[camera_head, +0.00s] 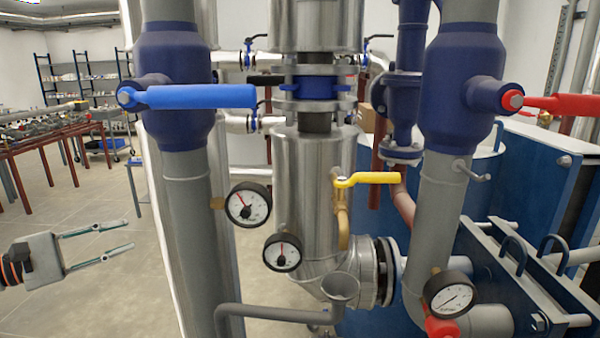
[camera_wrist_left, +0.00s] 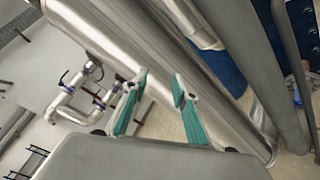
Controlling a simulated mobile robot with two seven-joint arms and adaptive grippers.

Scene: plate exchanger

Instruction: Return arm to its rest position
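My left gripper (camera_head: 129,235) is at the left of the head view, left of the near grey pipe (camera_head: 190,210) and over the floor. Its two fingers are apart and point right, with nothing between them. In the left wrist view the gripper (camera_wrist_left: 160,86) shows its teal finger pads apart and empty, with a silver pipe (camera_wrist_left: 108,48) behind them. The fingers appear clear of the pipes in the head view. My right gripper is not in view.
The grey pipe carries a horizontal blue valve handle (camera_head: 200,97). A yellow handle (camera_head: 368,179), a red handle (camera_head: 560,104) and several gauges crowd the middle and right. A red-legged table (camera_head: 72,128) stands at the back left. Bare floor (camera_head: 90,290) lies around the left gripper.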

